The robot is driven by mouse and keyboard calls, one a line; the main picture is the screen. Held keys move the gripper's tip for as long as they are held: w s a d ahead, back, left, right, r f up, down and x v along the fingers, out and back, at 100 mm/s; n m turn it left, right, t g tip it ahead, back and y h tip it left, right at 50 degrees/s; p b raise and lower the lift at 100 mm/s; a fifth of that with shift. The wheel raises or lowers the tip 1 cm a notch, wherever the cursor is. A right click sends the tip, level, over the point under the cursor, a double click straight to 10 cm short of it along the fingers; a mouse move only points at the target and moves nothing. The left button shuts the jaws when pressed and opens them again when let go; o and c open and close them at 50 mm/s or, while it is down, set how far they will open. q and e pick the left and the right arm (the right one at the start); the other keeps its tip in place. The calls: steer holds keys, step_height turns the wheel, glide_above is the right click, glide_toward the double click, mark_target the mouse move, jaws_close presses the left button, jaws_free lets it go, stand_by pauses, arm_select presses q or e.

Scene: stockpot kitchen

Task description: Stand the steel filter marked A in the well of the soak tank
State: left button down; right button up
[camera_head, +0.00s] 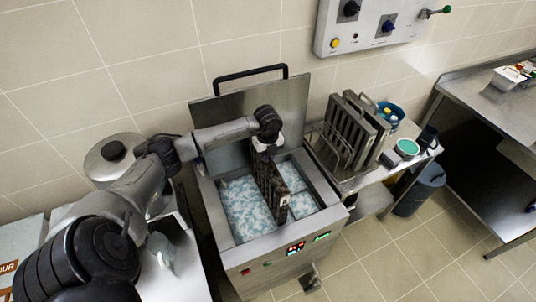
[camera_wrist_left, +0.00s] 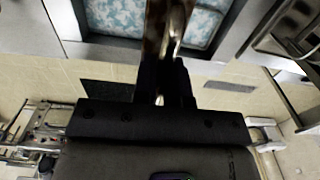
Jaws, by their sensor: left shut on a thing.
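A dark steel filter (camera_head: 271,188) stands on edge in the soak tank (camera_head: 262,258). It is upright, above or partly in the blue-white foamy water (camera_head: 243,205); its lower edge is hard to make out. A small pale label shows at its near lower corner, but I cannot read the letter. My left gripper (camera_head: 265,146) is shut on the filter's top. In the left wrist view the filter (camera_wrist_left: 155,28) runs up from the gripper fingers (camera_wrist_left: 161,90), with foam on both sides. The tank's well is not clear to see. My right gripper is out of view.
The tank's raised lid (camera_head: 290,95) stands behind the arm. A rack with several filters (camera_head: 352,130) stands on the right side table, beside a teal-topped tub (camera_head: 407,148) and blue bucket. A lidded stockpot (camera_head: 113,158) is at left. A wall control panel (camera_head: 370,25) hangs above.

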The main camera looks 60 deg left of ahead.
arm_select(q)
steer(key=shift+f+b, duration=7.15)
steer(key=shift+f, duration=2.9)
steer(key=shift+f+b, duration=1.4)
steer(key=shift+f, duration=0.9)
steer(key=shift+f+b, duration=0.45)
steer(key=shift+f, duration=0.4)
steer(key=shift+f, duration=0.25)
steer(key=shift+f+b, duration=0.5)
steer(key=shift+f, duration=0.05)
